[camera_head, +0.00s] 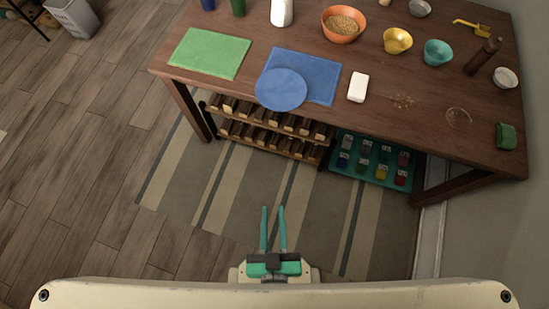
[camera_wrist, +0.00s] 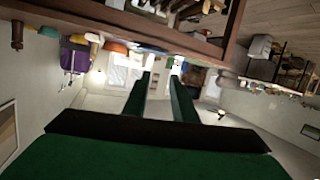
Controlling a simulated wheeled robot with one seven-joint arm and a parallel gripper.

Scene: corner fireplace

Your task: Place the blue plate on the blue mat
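The blue plate (camera_head: 280,89) is a flat round disc at the table's front edge. It overlaps the front left part of the blue mat (camera_head: 318,75) and extends beyond the mat towards the front. Whether it overhangs the table edge I cannot tell. My gripper (camera_head: 273,208) is well in front of the table, over the striped rug in the head view. Its two green fingers are apart with nothing between them. They also show in the wrist view (camera_wrist: 160,78), pointing away from me into the room. I cannot make out the plate or mat there.
The wooden table (camera_head: 430,125) also holds a green mat (camera_head: 210,53), a white block (camera_head: 358,87), an orange bowl (camera_head: 343,24), a yellow bowl (camera_head: 397,40) and a teal bowl (camera_head: 437,52). A bottle rack (camera_head: 268,138) stands beneath. The rug (camera_head: 235,190) is clear.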

